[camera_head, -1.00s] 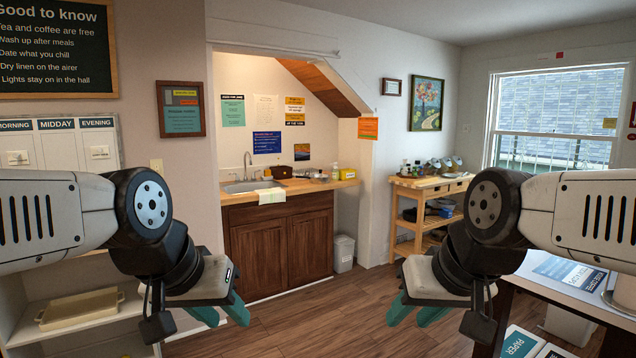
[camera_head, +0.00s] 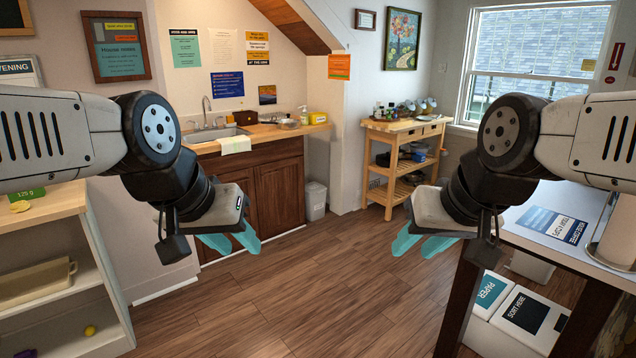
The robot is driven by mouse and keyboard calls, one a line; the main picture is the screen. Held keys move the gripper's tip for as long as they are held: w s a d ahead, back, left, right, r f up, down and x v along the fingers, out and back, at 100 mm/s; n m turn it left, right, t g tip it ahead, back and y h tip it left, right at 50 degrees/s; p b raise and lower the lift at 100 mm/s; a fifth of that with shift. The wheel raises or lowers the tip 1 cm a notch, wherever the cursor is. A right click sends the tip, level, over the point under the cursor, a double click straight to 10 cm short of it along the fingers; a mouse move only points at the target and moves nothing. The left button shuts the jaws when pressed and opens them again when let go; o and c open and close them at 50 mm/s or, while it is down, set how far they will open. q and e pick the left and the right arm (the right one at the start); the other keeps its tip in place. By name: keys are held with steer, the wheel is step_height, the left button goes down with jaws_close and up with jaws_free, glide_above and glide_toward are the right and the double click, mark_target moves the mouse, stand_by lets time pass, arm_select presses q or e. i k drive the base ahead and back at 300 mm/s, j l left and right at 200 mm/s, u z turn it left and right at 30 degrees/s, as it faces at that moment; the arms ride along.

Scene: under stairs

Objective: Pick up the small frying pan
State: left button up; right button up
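I cannot make out a small frying pan for certain. Dark items (camera_head: 386,159) sit on the middle shelf of the wooden cart (camera_head: 405,126) at the back, too small to identify. My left gripper (camera_head: 230,241) is open and empty, held in the air left of centre with its teal fingers apart. My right gripper (camera_head: 420,244) is open and empty, held in the air right of centre. Both are well in front of the cart and the sink counter.
A sink counter (camera_head: 250,141) with brown cabinets stands at the back left, a white bin (camera_head: 315,201) beside it. White shelves (camera_head: 70,284) are at the left. A table (camera_head: 530,204) stands at the right, above sorting boxes (camera_head: 518,318). The wooden floor (camera_head: 290,300) between is clear.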

mark_target(282, 125)
steer(key=i, duration=2.6)
steer(key=i+l+u, duration=0.1)
steer(key=i, duration=1.2)
steer(key=i+l, duration=0.1)
steer(key=i, duration=1.15)
steer(key=i+l+u, duration=0.2)
steer(key=i, duration=0.25)
steer(key=j, duration=0.1)
